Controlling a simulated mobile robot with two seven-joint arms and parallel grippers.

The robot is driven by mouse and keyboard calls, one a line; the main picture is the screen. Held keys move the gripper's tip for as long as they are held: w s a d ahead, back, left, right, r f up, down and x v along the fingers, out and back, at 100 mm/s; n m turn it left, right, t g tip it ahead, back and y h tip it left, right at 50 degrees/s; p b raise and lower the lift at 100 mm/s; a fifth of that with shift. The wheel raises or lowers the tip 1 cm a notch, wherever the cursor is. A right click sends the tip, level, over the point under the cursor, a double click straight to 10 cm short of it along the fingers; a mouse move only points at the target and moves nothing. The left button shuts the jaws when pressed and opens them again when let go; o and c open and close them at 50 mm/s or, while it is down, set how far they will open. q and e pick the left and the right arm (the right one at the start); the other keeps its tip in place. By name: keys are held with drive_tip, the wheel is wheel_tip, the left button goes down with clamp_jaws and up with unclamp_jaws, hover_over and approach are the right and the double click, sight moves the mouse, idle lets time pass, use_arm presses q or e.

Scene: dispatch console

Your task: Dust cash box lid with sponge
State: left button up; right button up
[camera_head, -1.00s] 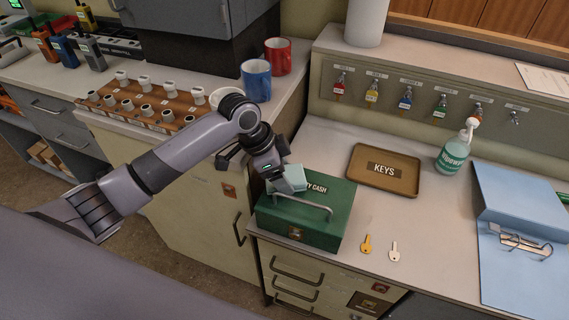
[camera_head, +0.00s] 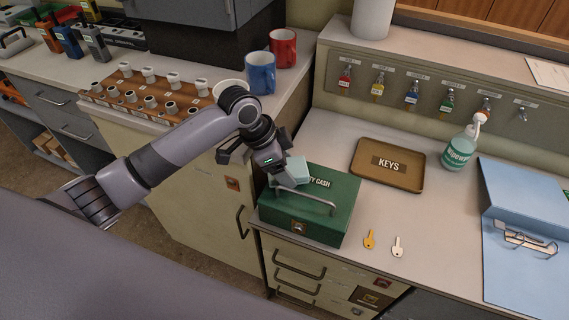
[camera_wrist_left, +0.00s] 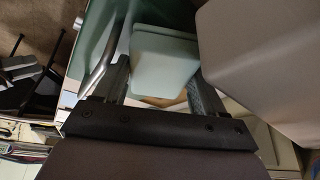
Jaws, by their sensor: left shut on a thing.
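The green cash box (camera_head: 325,219) stands shut on the counter, with a metal handle (camera_head: 306,200) across its lid and part of the word "CASH" showing. My left gripper (camera_head: 286,177) is over the left part of the lid, shut on the pale green sponge (camera_head: 297,171). The sponge hides part of the lettering; I cannot tell whether it touches the lid. In the left wrist view the sponge (camera_wrist_left: 164,62) sits between the two fingers, with the handle (camera_wrist_left: 108,60) just left of it. My right gripper is not in view.
A KEYS tray (camera_head: 388,187) lies behind and right of the box. A yellow key (camera_head: 370,238) and a pale key (camera_head: 397,246) lie right of it. Mugs (camera_head: 261,73) stand at the back left.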

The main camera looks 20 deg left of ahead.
sight(292, 157)
use_arm(q)
drive_tip(key=shift+w+d+f+b, duration=0.15)
drive_tip(key=shift+w+b, duration=0.2)
drive_tip(key=shift+w, duration=1.4)
wheel_tip(292, 157, up, 3)
drive_tip(key=shift+f+p, duration=0.2)
drive_tip(key=shift+p, duration=0.2)
drive_tip(key=shift+r, duration=1.8)
drive_tip(key=shift+r, duration=0.15)
drive_tip(key=shift+r, duration=1.35)
